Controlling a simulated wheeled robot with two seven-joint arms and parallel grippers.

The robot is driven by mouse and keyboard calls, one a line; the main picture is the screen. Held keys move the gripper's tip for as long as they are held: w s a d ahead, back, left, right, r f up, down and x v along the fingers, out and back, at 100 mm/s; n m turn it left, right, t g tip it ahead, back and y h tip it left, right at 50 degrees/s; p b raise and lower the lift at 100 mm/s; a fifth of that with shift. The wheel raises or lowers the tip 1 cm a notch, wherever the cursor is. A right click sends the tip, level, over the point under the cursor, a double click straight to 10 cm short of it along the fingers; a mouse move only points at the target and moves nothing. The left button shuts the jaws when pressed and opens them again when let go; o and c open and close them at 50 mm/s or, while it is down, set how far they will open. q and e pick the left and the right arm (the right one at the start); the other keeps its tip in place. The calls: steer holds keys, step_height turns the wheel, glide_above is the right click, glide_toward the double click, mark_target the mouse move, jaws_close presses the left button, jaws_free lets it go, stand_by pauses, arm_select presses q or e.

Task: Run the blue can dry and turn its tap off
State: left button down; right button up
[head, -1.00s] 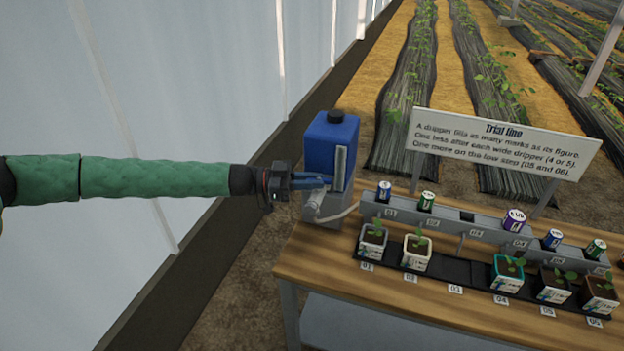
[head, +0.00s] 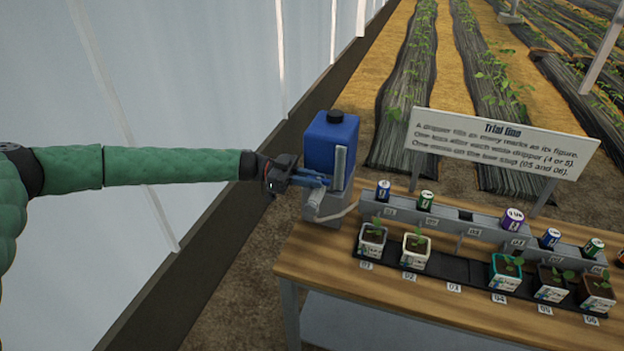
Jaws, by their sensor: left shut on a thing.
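The blue can (head: 328,143) with a black cap stands upright on a grey stand (head: 322,207) at the left end of the bench. A pale vertical strip (head: 340,167) runs down its front corner. My left gripper (head: 316,182) reaches in from the left and is shut at the can's lower front, where the tap is. The fingers hide most of the tap, so its handle position cannot be told. A pale hose (head: 345,212) leads from the stand toward the grey rail. The liquid level is too small to read. My right gripper is not in view.
A grey rail (head: 460,226) on the wooden bench (head: 390,292) carries several small coloured cans. Several potted seedlings stand in a black tray (head: 450,268) before it, with slot 03 empty. A "Trial line" sign (head: 500,145) stands behind. The greenhouse wall (head: 190,120) is at left.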

arm_select(q)
steer(key=shift+r, duration=0.1)
steer(key=c, duration=1.4)
jaws_free()
steer(key=shift+c, duration=0.2)
